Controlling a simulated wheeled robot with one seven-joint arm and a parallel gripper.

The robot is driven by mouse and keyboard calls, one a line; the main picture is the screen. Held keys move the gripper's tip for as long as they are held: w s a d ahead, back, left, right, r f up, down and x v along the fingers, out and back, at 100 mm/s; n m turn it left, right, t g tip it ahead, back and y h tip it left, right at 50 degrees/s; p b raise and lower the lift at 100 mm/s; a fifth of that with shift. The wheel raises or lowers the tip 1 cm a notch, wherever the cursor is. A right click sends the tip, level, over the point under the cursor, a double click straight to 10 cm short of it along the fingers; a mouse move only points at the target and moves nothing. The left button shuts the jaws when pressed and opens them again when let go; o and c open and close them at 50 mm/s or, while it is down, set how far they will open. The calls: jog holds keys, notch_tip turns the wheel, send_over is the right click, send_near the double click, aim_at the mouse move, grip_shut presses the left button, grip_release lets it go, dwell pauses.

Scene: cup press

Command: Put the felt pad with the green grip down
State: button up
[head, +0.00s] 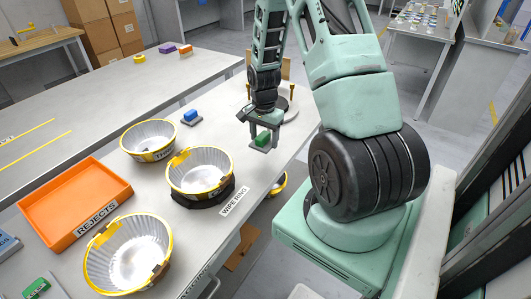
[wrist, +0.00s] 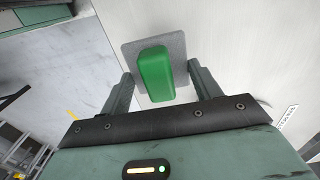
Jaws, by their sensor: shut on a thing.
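The grey felt pad (wrist: 178,48) with the green grip (wrist: 155,75) is at my gripper (wrist: 162,92), with a finger on each side of the grip. In the head view my gripper (head: 263,130) hangs over the right part of the table (head: 225,140), with the green grip (head: 262,139) between its fingers. The pad lies flat below the fingers. I cannot tell whether it touches the table.
A yellow-rimmed bowl (head: 200,188) on a black ring (head: 205,200) stands beside the "WIPE RING" label (head: 234,201). A blue-gripped pad (head: 190,117), two other bowls (head: 150,153) (head: 100,264) and an orange rejects tray (head: 75,190) are to the left. The table's right edge is close.

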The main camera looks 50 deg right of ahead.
aim_at(264, 158)
jog(key=shift+f, duration=3.05)
jog(key=shift+f, duration=0.2)
jog(key=o, duration=1)
jog(key=shift+c, duration=0.2)
jog(key=shift+r, duration=0.1)
